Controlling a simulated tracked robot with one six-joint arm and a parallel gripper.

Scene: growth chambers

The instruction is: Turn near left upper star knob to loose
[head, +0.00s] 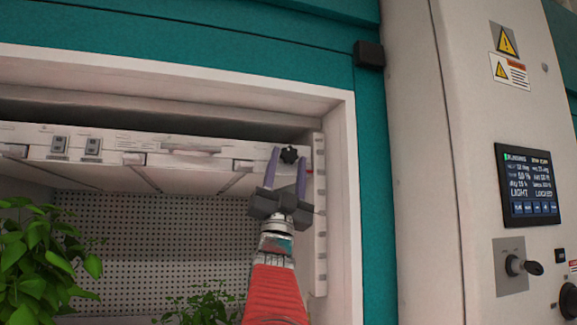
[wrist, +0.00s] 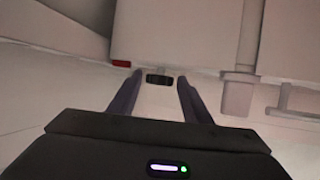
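The black star knob (head: 289,154) sits on the front of the white shelf or lamp panel (head: 215,165), near the right side of the chamber opening. In the wrist view it is a small dark shape (wrist: 160,79) seen edge-on. My gripper (head: 287,162) is open, with its two purple-grey fingers pointing up at the panel. In the wrist view the gripper (wrist: 158,82) shows the knob lined up in the gap between the fingertips, with space on both sides. Neither finger appears to touch it. How deep the knob lies between the fingers is hard to tell.
A white frame (head: 343,200) edges the opening on the right, with a slotted rail (head: 319,220) inside it. Green plants (head: 40,255) stand at lower left, others (head: 205,305) at lower middle. A control column with a screen (head: 530,185) and a switch (head: 520,266) stands right.

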